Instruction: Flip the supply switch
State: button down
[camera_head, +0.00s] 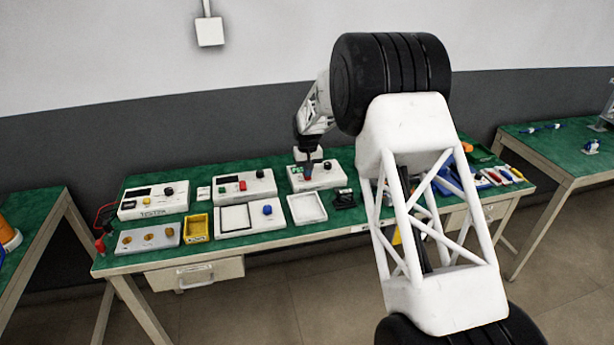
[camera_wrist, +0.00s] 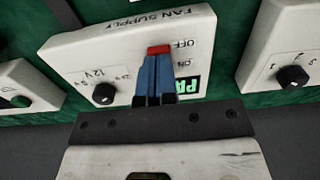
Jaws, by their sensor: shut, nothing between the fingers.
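The fan supply box (camera_wrist: 125,40) is white and appears upside down in the wrist view. Its red switch (camera_wrist: 158,49) lies beside the OFF and ON lettering, its visible red part level with OFF. My gripper (camera_wrist: 155,62) is shut and empty. Its blue fingertips are at the red switch and hide part of it; I cannot tell whether they touch. The box has a black knob (camera_wrist: 104,93) and a partly hidden green label (camera_wrist: 188,86). In the head view, my gripper (camera_head: 308,176) points down over the same box (camera_head: 330,178) at the back of the green table.
Another white box (camera_head: 246,187) with a red button stands to the left, and a tester (camera_head: 153,200) farther left. A white tray (camera_head: 307,208) and a black item (camera_head: 344,199) lie in front. A yellow bin (camera_head: 197,228) is at the front left. My arm hides the table's right-middle.

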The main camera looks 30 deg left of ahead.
jog(key=shift+f, duration=0.55)
dwell(0.5)
jog(key=shift+r, duration=3.55)
